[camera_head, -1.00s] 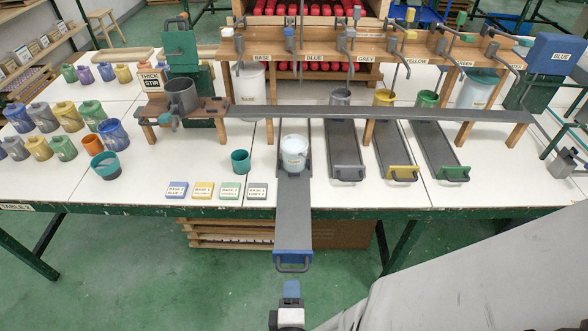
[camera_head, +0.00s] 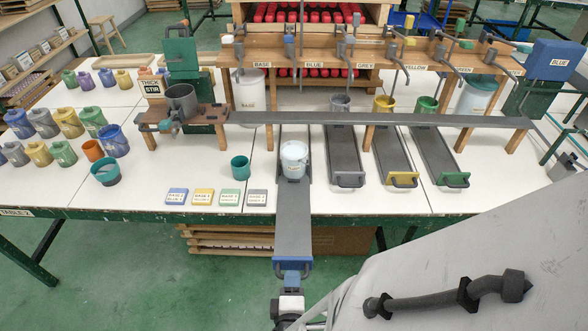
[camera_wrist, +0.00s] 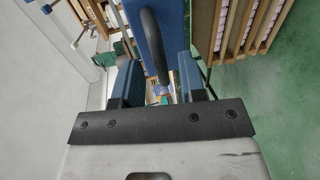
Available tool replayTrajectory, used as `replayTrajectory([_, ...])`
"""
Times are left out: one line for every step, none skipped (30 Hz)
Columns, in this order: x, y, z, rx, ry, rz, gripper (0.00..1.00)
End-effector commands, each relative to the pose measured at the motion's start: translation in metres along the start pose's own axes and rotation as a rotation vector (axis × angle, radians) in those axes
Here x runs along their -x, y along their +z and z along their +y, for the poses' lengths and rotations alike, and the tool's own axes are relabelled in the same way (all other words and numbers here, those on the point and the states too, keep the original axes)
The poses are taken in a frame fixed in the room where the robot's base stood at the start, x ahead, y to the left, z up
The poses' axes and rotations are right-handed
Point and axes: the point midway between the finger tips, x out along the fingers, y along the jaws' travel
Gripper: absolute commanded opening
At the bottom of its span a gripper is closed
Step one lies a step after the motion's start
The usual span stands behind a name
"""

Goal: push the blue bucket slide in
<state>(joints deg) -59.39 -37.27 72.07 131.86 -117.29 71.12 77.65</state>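The blue bucket slide (camera_head: 293,220) is a long grey runner with a blue front plate (camera_head: 292,263). It is pulled out, with its front end sticking out past the table's near edge. A pale bucket (camera_head: 294,158) stands upright on it, over the table. My gripper (camera_head: 291,277) is at the slide's front end and hides most of the dark handle in the head view. In the wrist view, the handle (camera_wrist: 155,50) lies between the two blue fingers of my gripper (camera_wrist: 158,78). The fingers are apart, with gaps beside the handle.
Grey (camera_head: 347,180), yellow (camera_head: 403,181) and green (camera_head: 453,180) slides sit pushed in to the right. A teal cup (camera_head: 240,166) and several label tiles stand left of the blue slide. A long grey rail (camera_head: 380,118) crosses above the slides.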

Motion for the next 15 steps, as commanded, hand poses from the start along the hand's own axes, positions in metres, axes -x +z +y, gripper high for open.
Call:
replayTrajectory([-0.003, 0.0, 0.0, -0.001, 0.0, -0.003, 0.38])
replayTrajectory([-0.005, 0.0, 0.0, -0.001, 0.0, -0.003, 0.38])
replayTrajectory([-0.007, 0.0, 0.0, -0.001, 0.0, -0.002, 0.38])
replayTrajectory([-0.008, 0.0, 0.0, 0.0, 0.0, -0.002, 0.38])
replayTrajectory([-0.01, 0.0, 0.0, 0.0, 0.0, -0.002, 0.38])
replayTrajectory([-0.011, 0.001, 0.0, 0.0, 0.0, -0.003, 0.38])
replayTrajectory([-0.013, 0.001, 0.0, 0.0, 0.0, -0.003, 0.38])
replayTrajectory([-0.014, 0.001, 0.0, 0.0, -0.001, -0.002, 0.38])
replayTrajectory([-0.015, 0.0, 0.0, 0.0, -0.001, -0.002, 0.38])
replayTrajectory([-0.017, 0.0, 0.0, 0.0, -0.001, -0.001, 0.38])
replayTrajectory([-0.018, 0.0, 0.0, 0.0, -0.001, -0.002, 0.38])
replayTrajectory([-0.019, 0.001, 0.0, 0.0, -0.001, -0.002, 0.38])
replayTrajectory([-0.02, 0.001, 0.0, 0.0, -0.001, -0.002, 0.38])
replayTrajectory([-0.02, 0.001, 0.0, 0.0, -0.001, -0.002, 0.38])
replayTrajectory([-0.021, 0.0, 0.0, 0.0, -0.001, -0.002, 0.38])
